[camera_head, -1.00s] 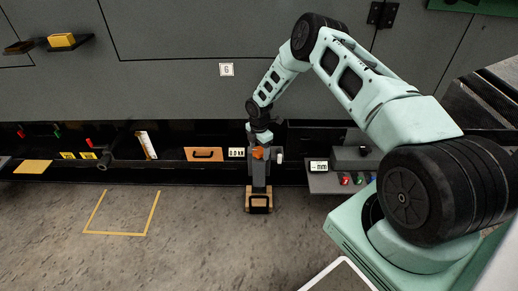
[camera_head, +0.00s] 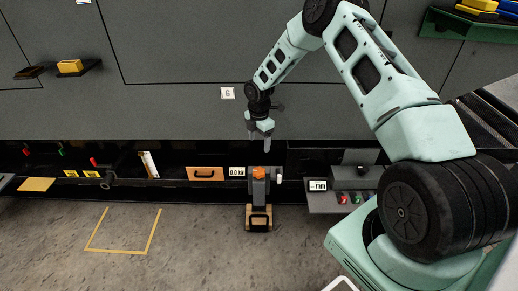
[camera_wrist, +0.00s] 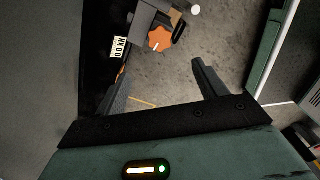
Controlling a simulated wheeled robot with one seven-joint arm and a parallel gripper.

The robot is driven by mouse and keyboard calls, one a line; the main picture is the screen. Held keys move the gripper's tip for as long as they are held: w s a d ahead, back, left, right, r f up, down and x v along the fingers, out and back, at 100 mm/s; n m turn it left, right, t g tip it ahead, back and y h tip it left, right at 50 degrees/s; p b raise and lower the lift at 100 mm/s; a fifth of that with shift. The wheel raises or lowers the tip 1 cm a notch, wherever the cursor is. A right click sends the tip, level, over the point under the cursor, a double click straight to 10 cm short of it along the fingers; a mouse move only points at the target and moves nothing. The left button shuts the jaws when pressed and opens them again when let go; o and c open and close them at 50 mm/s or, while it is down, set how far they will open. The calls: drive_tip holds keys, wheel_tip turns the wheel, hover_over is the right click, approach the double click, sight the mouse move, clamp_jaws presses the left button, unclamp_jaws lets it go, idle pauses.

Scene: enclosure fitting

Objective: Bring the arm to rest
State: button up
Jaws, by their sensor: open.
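My gripper (camera_head: 260,136) hangs from my arm in front of the grey wall, fingers pointing down. It is above the press-like stand with the orange knob (camera_head: 259,173) and apart from it. In the wrist view my two dark fingers (camera_wrist: 160,88) are spread with nothing between them. The orange knob also shows in the wrist view (camera_wrist: 159,39), beyond the fingers, beside a "0.0 kN" readout (camera_wrist: 119,47).
A low shelf along the wall holds an orange drawer front (camera_head: 205,174) and several small tools. A grey ledge (camera_head: 325,203) with a display and red and green buttons is to the right. A yellow outline (camera_head: 125,250) marks clear floor. A green shelf (camera_head: 470,22) is at upper right.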

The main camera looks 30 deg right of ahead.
wheel_tip(320, 180, up, 2)
idle(0.6)
